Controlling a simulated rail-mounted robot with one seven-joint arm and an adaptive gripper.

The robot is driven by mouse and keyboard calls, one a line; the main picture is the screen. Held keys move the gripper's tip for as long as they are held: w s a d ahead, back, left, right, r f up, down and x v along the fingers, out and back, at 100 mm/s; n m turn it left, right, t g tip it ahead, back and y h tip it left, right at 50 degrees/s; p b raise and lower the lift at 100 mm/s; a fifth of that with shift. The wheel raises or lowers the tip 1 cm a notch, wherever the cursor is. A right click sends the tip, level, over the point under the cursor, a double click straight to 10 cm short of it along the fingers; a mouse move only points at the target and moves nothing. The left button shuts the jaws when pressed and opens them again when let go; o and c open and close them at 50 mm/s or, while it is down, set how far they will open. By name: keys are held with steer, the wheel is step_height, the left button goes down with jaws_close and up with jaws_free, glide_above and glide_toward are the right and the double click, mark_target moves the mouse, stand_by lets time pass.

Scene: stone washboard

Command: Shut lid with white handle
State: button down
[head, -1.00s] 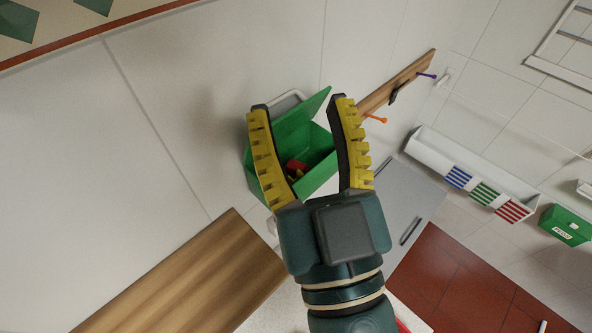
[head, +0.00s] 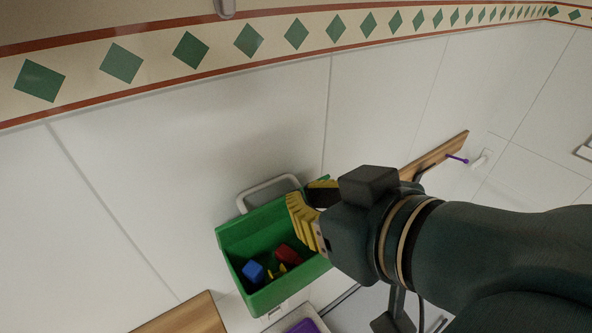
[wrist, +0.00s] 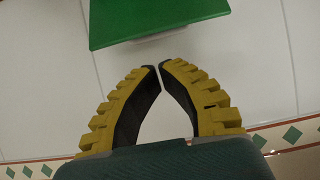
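The green box (head: 275,284) hangs by the pale wall in the head view, open at the top, with blocks inside. A white handle (head: 268,188) stands up at its back edge beside the wall. The lid's outline is hard to tell apart from the box's green back part. My gripper (head: 298,193) is at the box's upper right, close to the handle's right end; contact cannot be told. In the wrist view, my gripper's yellow-ridged fingers (wrist: 160,66) are closed tip to tip with nothing between them. A green panel (wrist: 155,18) lies beyond the tips, apart from them.
A blue block (head: 253,271) and a red block (head: 288,254) lie inside the box with small yellow pieces. A wooden rack (head: 435,156) with a purple peg is on the wall to the right. A wooden surface (head: 188,316) is at lower left. The wall left of the box is clear.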

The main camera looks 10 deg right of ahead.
mark_target(263, 185)
steer(key=x, duration=0.3)
steer(key=p+x, duration=0.1)
steer(key=x, duration=0.2)
steer(key=p+x, duration=0.1)
steer(key=x, duration=0.1)
steer(key=shift+w+a, duration=0.3)
steer(key=shift+a, duration=0.1)
steer(key=shift+w+a+f, duration=0.15)
steer(key=shift+w+f, duration=0.2)
